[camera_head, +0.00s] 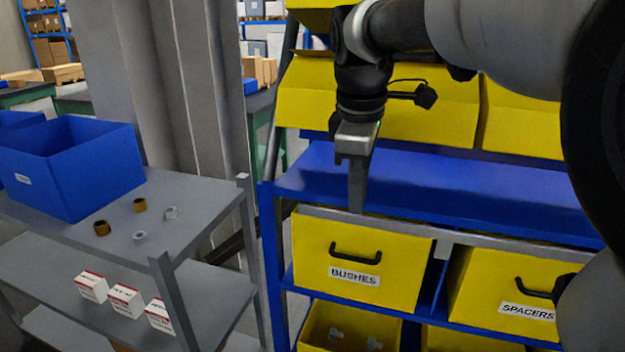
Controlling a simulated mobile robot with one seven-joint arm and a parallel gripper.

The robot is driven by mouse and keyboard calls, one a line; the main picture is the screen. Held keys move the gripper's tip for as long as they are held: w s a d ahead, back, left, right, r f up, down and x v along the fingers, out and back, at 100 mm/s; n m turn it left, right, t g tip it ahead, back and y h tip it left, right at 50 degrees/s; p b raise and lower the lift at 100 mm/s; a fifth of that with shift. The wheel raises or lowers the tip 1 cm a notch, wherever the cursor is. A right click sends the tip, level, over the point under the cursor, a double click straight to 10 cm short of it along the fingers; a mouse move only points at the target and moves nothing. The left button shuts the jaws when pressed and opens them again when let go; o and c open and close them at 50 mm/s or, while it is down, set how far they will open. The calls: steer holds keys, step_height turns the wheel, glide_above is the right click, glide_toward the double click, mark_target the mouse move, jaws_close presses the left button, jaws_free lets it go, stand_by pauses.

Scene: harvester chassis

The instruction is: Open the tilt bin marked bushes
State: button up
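The yellow tilt bin marked BUSHES (312,284) sits in the blue rack, below the middle of the view. Its front looks closed, with a black handle (355,254) above the white label. My gripper (357,205) points down in front of the blue shelf, above the bin's top edge in the picture and apart from the handle. Its fingers show edge-on, so I cannot tell whether they are open or shut. Nothing shows held in it.
A yellow bin marked SPACERS (480,290) is to the right, partly hidden by my arm. Other yellow bins (425,105) are above. A grey shelf cart (195,205) on the left carries a blue crate (100,165), several small rings and white boxes (125,300).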

mark_target(355, 257)
steer(key=w+f, duration=0.1)
steer(key=f, duration=0.4)
steer(key=w+f, duration=0.1)
steer(key=f, duration=0.4)
steer(key=d+f, duration=0.1)
steer(key=f, duration=0.4)
steer(key=shift+w+b, duration=0.3)
steer(key=shift+w, duration=0.1)
jaws_close()
